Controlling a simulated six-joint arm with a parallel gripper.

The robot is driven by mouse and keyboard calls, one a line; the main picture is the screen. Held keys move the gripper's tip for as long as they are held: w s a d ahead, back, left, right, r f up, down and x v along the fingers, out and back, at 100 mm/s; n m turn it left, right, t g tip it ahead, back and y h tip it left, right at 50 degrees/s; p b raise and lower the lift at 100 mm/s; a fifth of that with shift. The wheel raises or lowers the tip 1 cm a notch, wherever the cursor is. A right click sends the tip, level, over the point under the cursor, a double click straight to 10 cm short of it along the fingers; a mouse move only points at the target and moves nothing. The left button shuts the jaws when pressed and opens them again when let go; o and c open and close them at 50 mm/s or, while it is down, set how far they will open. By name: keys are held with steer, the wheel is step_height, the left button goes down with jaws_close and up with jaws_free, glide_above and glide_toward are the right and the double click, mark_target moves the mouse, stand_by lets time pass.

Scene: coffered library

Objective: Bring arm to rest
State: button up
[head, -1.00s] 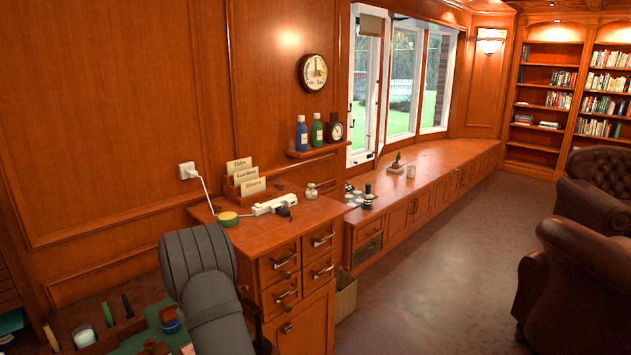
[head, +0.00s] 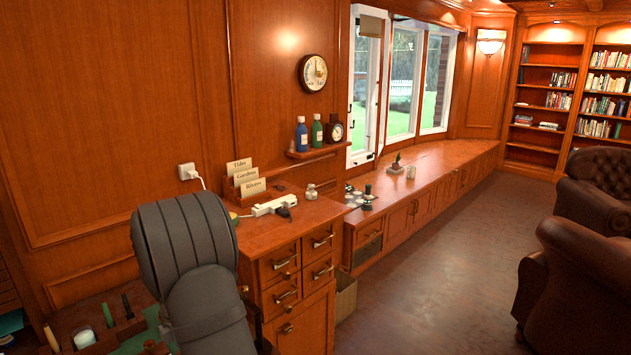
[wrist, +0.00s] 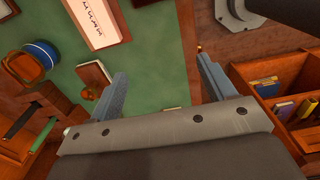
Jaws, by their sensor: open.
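My arm rises in the lower left of the head view, beside the drawer cabinet (head: 292,278); its end is hidden there. In the wrist view my gripper (wrist: 160,82) is open, its two grey-blue fingers wide apart. Nothing is between the fingers. Below it is a desk with a green top (wrist: 165,60).
A blue round tin (wrist: 40,54) and a framed card (wrist: 97,20) lie on the green top. A wooden compartment with small books (wrist: 284,106) stands at right. In the head view, a white power strip (head: 273,206) and card holder (head: 247,181) sit on the cabinet.

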steer(key=s+a+f, duration=0.2)
steer(key=a, duration=0.1)
steer(key=s+a+f, duration=0.2)
steer(key=a, duration=0.1)
steer(key=s+a+f, duration=0.2)
steer(key=a, duration=0.1)
steer(key=shift+s+a+f, duration=0.15)
steer(key=shift+s+f, duration=0.2)
steer(key=f, duration=0.3)
steer(key=shift+s+a+f, duration=0.1)
steer(key=shift+a, duration=0.3)
steer(key=shift+f, duration=0.55)
